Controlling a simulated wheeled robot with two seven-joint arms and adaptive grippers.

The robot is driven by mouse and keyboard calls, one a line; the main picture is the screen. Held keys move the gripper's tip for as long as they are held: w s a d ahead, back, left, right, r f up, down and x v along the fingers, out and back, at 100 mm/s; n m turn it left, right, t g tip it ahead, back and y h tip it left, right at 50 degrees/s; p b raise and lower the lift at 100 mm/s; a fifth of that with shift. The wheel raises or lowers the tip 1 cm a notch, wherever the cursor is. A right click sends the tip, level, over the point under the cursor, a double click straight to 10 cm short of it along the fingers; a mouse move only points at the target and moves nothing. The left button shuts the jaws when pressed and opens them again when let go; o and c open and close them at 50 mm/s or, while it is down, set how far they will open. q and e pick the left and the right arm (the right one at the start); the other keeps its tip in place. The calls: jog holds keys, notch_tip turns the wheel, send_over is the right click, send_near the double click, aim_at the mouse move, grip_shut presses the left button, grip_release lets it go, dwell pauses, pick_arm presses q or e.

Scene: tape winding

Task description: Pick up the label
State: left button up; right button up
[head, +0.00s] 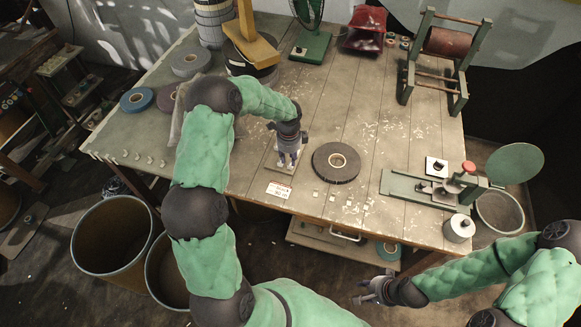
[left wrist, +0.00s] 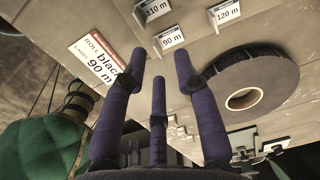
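A white card with a red stripe (head: 279,190), reading "ROLL black LABEL 90 m", is at the table's near edge; it also shows in the left wrist view (left wrist: 97,60). Small tags are right of it: a 90 m tag (left wrist: 171,40), a 110 m tag (left wrist: 150,9) and a 120 m tag (left wrist: 228,14). A black tape roll (head: 324,166) lies flat behind the tags. My left gripper (head: 287,160) is above the table, just behind the card and left of the roll. Its fingers are apart and empty. My right gripper (head: 366,290) is in front of the table, fingers apart, empty.
A cutting device (head: 413,189) stands right of the roll. A wooden winding frame (head: 434,60) is at the back right. More tape rolls (head: 138,99) lie on the left. A green fan (head: 310,45) stands at the back. Much of the middle table is clear apart from scraps.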

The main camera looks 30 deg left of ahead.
aim_at(289, 166)
pick_arm(q)
notch_tip(289, 166, down, 4)
jog(key=shift+s+d+f+b, duration=0.1)
jog(key=shift+s+f+b, duration=0.1)
jog(key=shift+b, duration=0.25)
grip_shut()
jog(key=shift+w+r, duration=0.1)
